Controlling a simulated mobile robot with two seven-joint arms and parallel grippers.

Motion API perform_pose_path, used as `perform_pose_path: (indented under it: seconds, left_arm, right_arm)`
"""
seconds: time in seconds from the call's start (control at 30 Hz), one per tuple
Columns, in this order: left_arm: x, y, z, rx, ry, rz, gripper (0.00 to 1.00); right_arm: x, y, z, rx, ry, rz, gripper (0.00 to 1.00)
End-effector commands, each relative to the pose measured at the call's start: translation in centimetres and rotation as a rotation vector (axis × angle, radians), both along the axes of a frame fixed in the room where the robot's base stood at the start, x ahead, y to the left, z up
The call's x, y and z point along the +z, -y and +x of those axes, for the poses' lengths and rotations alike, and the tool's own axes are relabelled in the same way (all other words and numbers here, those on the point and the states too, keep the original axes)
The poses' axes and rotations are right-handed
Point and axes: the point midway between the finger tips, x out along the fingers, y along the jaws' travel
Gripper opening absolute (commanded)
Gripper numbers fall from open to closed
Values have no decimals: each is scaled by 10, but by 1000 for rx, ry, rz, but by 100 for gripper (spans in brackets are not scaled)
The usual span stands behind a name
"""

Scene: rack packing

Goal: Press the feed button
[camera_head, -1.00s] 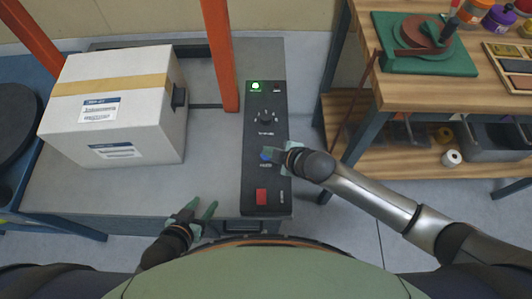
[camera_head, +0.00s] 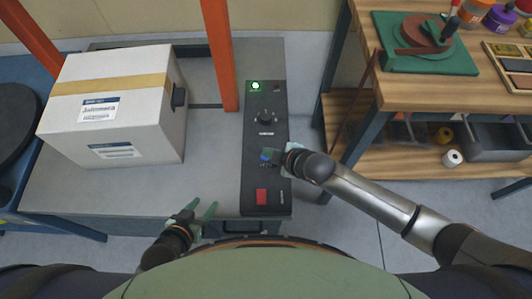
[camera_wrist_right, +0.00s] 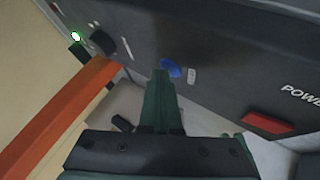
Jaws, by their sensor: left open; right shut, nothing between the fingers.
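The black control panel (camera_head: 265,184) runs front to back on the right side of the grey machine table. A blue button (camera_head: 265,155) sits on it, with a label beside it too small to read in the head view. The blue button also shows in the right wrist view (camera_wrist_right: 170,68). My right gripper (camera_head: 272,157) is shut and empty, its fingertips at the blue button; in the right wrist view its tip (camera_wrist_right: 160,76) overlaps the button's edge. I cannot tell if they touch. My left gripper (camera_head: 203,211) is open and empty near the table's front edge.
The panel also carries a lit green lamp (camera_head: 255,86), a black knob (camera_head: 265,117) and a red switch (camera_head: 261,197). A taped white box (camera_head: 115,110) stands on the table's left. A wooden workbench (camera_head: 430,92) is at right.

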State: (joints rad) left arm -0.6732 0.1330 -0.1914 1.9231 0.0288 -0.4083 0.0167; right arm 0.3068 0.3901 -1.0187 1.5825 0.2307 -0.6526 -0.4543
Motion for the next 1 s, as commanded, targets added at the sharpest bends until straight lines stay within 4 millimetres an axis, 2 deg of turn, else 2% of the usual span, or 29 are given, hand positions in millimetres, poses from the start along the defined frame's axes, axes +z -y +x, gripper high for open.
perform_pose_path:
  seconds: [0.33, 0.7, 1.0]
  left_arm:
    - [2, 0, 0, 0, 0, 0, 52]
    - [21, 0, 0, 0, 0, 0, 52]
    - [20, 0, 0, 0, 0, 0, 52]
  right_arm:
    - [0, 1, -1, -1, -2, -3, 0]
    - [17, 1, -1, -1, -2, -3, 0]
    - [16, 1, -1, 0, -2, -2, 0]
